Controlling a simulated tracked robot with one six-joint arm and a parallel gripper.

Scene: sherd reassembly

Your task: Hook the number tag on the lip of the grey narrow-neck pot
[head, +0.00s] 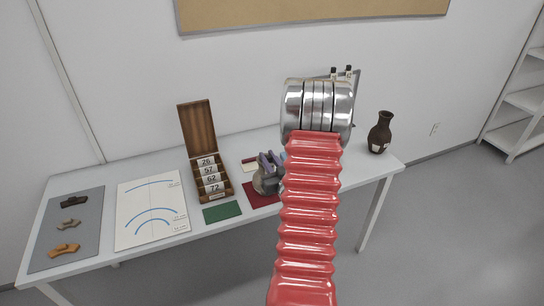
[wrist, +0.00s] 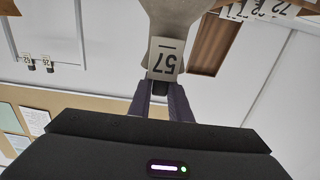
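The grey narrow-neck pot (head: 264,184) stands on a dark red mat, partly hidden by my arm and gripper. My gripper (head: 268,160) is at its top. In the wrist view the picture is upside down, and the pot (wrist: 186,14) narrows toward my fingers. The white number tag (wrist: 165,58), marked 57, is in front of the pot's neck end. Its dark clip sits between my fingertips (wrist: 160,88), which are shut on it. I cannot tell whether the clip touches the lip.
A wooden box (head: 215,192) of numbered cards stands left of the pot, its lid (head: 197,128) up. A green mat (head: 222,212) lies in front. A dark brown vase (head: 380,132) stands at the right. Sherds lie on a grey mat (head: 86,240) at far left, beside a drawing sheet (head: 135,215).

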